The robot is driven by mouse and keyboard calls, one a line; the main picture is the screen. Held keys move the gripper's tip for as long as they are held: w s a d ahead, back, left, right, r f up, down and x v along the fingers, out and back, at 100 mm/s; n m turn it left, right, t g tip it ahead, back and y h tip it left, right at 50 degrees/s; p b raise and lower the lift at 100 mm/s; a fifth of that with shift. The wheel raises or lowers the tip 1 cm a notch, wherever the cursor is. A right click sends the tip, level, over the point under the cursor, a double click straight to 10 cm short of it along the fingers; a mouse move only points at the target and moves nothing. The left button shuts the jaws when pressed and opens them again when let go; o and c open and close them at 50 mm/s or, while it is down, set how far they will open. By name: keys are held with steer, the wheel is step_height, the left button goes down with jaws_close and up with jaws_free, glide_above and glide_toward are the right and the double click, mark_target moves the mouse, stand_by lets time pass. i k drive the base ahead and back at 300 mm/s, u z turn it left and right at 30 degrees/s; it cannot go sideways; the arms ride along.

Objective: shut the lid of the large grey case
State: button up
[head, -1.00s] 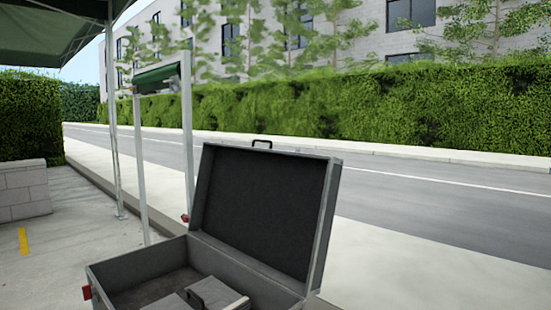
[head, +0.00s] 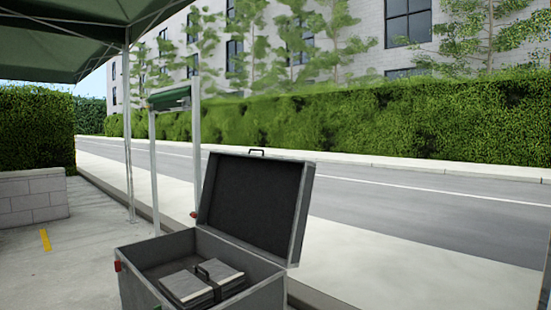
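The large grey case (head: 262,288) stands at the lower middle of the head view, its bottom edge cut off by the frame. A red latch (head: 117,266) shows at the left corner of the body. My gripper is not in view.
A thin metal frame with a green top (head: 169,98) stands behind the case at left. A canopy post (head: 128,140), a low block wall (head: 33,198) and a yellow floor mark (head: 45,239) are further left. Pavement (head: 370,265) right of the case looks clear; the road (head: 440,210) lies beyond.

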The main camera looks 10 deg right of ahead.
mark_target(259, 205)
steer(key=z, duration=0.75)
steer(key=i, duration=1)
steer(key=z, duration=0.45)
steer(key=i, duration=1)
steer(key=u, duration=1.1)
steer(key=i, duration=0.8)
steer(key=u, duration=0.85)
